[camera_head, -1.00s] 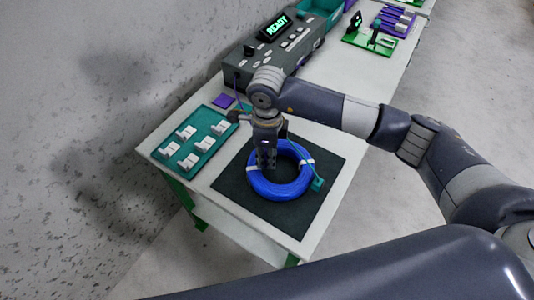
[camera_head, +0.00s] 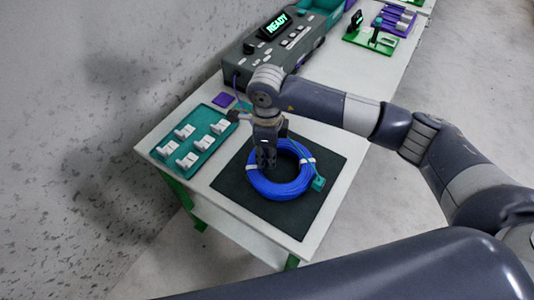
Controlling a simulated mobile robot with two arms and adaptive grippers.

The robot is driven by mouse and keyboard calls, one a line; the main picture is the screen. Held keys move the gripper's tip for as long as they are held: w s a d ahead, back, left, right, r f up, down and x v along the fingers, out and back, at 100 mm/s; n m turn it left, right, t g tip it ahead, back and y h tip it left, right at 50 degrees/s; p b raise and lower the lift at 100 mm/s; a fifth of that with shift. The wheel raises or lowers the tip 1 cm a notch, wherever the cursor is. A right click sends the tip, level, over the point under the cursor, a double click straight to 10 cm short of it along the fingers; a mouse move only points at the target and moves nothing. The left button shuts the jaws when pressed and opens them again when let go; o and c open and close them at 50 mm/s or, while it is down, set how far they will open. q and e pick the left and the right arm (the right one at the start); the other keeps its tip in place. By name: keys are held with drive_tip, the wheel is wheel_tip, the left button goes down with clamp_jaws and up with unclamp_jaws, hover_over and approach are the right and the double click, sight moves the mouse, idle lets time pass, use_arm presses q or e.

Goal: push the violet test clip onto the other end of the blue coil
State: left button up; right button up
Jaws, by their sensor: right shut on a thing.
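The blue coil (camera_head: 283,189) lies on a dark mat, with white ties around it. A teal clip (camera_head: 318,184) sits at its right edge on a thin teal lead. My right gripper (camera_head: 266,168) points down at the coil's left inner side, its fingers close together. A violet lead (camera_head: 236,84) runs from the tester down behind the gripper. The violet test clip itself is hidden, apparently between the fingers; I cannot tell whether it touches a coil end. My left gripper is not in view.
A dark mat (camera_head: 313,218) covers the table's near part. A teal tray (camera_head: 208,139) with several white pieces lies at left, near a violet pad (camera_head: 223,99). The tester (camera_head: 272,48) reads READY at the back. Green and purple fixtures (camera_head: 380,36) stand far right.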

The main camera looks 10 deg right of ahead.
drive_tip(key=shift+f, duration=0.1)
idle(0.3)
drive_tip(key=shift+b, duration=0.45)
drive_tip(key=shift+f+b, duration=0.4)
drive_tip(key=shift+b, duration=0.2)
idle(0.4)
drive_tip(key=shift+r, duration=0.25)
drive_tip(key=shift+r, duration=0.45)
drive_tip(key=shift+r, duration=0.15)
idle(0.6)
drive_tip(key=shift+b, duration=0.4)
idle(0.5)
drive_tip(key=shift+f+b, duration=0.3)
drive_tip(key=shift+f, duration=0.05)
idle(0.4)
